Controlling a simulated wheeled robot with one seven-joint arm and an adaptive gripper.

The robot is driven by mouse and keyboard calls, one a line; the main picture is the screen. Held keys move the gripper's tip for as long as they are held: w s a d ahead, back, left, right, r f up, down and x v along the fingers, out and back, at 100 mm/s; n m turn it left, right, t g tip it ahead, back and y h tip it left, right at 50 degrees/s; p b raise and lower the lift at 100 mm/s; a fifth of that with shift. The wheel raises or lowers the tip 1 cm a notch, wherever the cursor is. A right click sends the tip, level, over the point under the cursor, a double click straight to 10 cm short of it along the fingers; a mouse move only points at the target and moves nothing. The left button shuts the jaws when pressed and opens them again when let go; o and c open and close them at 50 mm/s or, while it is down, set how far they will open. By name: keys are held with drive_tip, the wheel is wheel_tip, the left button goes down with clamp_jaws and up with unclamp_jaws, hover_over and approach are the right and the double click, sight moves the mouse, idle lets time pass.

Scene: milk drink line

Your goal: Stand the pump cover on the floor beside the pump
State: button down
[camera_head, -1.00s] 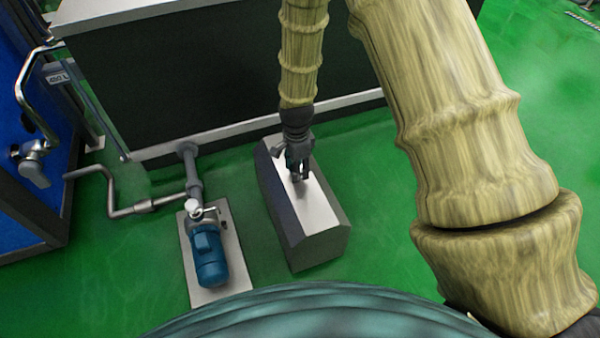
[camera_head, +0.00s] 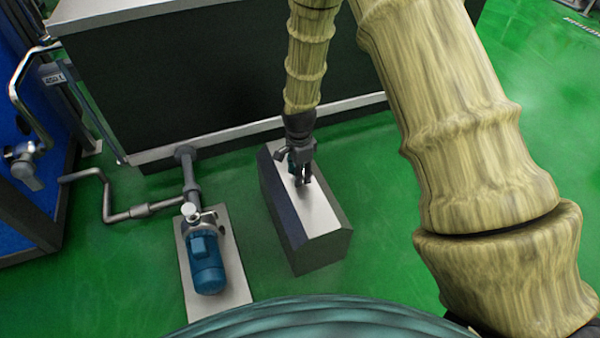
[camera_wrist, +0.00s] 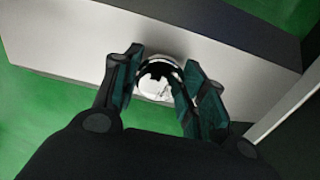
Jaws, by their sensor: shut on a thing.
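The pump cover (camera_head: 320,213) is a long box with a pale top and dark sloped sides. It is upright to the right of the blue pump (camera_head: 207,265), with a strip of green floor between them. It looks level on the floor, but I cannot tell if its underside touches. My gripper (camera_head: 303,180) is over the cover's top, shut on its handle. In the wrist view my fingers (camera_wrist: 158,85) flank the shiny round handle (camera_wrist: 155,78), and the cover's pale top (camera_wrist: 60,45) spreads behind. The handle is mostly hidden in the head view.
The pump sits on a pale base plate (camera_head: 240,287), with a grey pipe (camera_head: 150,208) running left to a blue cabinet (camera_head: 20,205). A large dark tank (camera_head: 200,85) stands behind the cover. Green floor is clear to the cover's right.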

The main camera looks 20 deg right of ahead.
drive_tip(key=c, duration=0.8)
unclamp_jaws()
drive_tip(key=shift+f, duration=0.1)
wheel_tip(320, 180, up, 12)
drive_tip(key=p, duration=0.6)
